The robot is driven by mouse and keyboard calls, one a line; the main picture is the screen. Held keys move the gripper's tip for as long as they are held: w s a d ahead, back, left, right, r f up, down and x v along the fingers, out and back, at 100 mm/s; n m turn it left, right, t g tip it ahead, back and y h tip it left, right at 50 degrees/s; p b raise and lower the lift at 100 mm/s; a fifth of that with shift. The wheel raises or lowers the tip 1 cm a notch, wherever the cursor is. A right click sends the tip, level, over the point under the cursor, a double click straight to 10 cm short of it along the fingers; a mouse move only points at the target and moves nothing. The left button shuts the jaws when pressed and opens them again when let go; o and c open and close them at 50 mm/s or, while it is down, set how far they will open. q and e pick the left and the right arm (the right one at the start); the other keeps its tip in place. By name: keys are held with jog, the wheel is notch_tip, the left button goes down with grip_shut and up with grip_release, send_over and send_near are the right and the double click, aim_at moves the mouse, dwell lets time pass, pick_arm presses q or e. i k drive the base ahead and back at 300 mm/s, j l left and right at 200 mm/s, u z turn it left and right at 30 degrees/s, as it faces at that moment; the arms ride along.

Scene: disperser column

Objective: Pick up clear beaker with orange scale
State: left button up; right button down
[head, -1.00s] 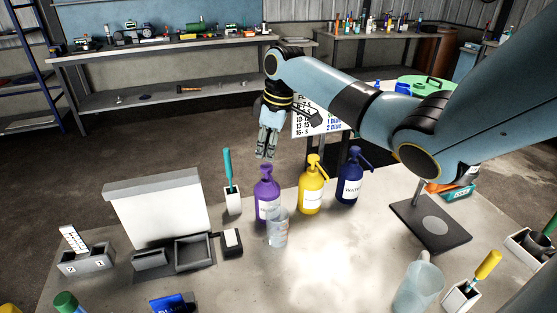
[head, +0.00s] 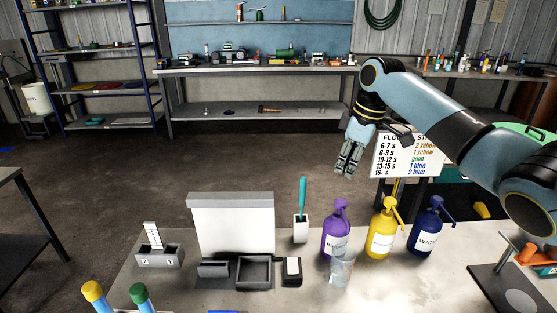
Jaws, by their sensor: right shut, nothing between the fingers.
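A clear beaker (head: 342,267) stands upright on the table, in front of the purple pump bottle (head: 335,228) and overlapping its lower part. No orange scale can be made out on it at this size. My right gripper (head: 345,170) is shut and empty. It hangs fingers down in the air, above and beyond the bottles in the picture, apart from the beaker. My left gripper is not in view.
Yellow (head: 381,233) and blue (head: 427,229) pump bottles stand right of the beaker. A small dark box (head: 291,272), a grey tray (head: 255,272) and a white upright panel (head: 231,222) stand to its left. Bare tabletop (head: 420,285) lies to its right.

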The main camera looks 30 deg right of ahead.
aim_at(339, 274)
jog(key=k, duration=1.5)
